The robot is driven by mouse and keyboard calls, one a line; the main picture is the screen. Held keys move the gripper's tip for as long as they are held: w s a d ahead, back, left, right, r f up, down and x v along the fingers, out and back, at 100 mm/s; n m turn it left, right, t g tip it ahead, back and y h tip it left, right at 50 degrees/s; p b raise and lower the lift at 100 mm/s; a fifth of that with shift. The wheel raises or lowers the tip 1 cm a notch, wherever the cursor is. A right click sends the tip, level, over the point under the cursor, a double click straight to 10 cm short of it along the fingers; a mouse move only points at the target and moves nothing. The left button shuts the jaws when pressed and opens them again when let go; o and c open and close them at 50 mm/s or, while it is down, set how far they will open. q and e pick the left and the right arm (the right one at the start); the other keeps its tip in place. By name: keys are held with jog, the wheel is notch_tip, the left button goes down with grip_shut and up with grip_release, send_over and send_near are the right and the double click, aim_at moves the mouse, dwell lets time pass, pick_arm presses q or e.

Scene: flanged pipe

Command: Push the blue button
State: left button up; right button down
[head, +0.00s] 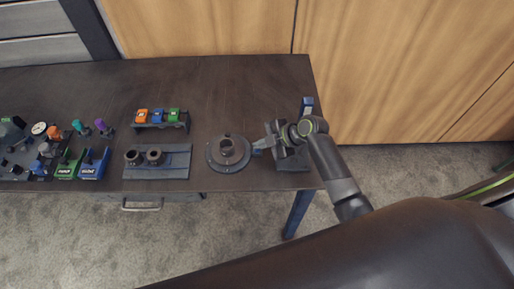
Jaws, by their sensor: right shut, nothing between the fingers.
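The blue button (158,115) is the middle one of three coloured blocks on a small dark stand near the back of the table. An orange one (142,115) is on its left and a green one (174,114) on its right. My right gripper (262,147) is shut and empty, well to the right of the buttons and nearer the front. Its tips point left, close beside a round grey flange (228,165); I cannot tell whether they touch it. My left gripper is not in view.
A plate with two dark cylinders (178,172) lies in front of the button stand. Gauges, valves and green and blue boxes (93,166) crowd the table's left. A blue-topped post (307,104) stands at the right edge. The table (235,90) is clear behind the flange.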

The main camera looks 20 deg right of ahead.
dwell(0.3)
jog(key=shift+r+p, duration=0.3)
notch_tip(320, 180, up, 6)
jog(key=p, duration=0.4)
jog(key=shift+p, duration=0.3)
dwell(0.5)
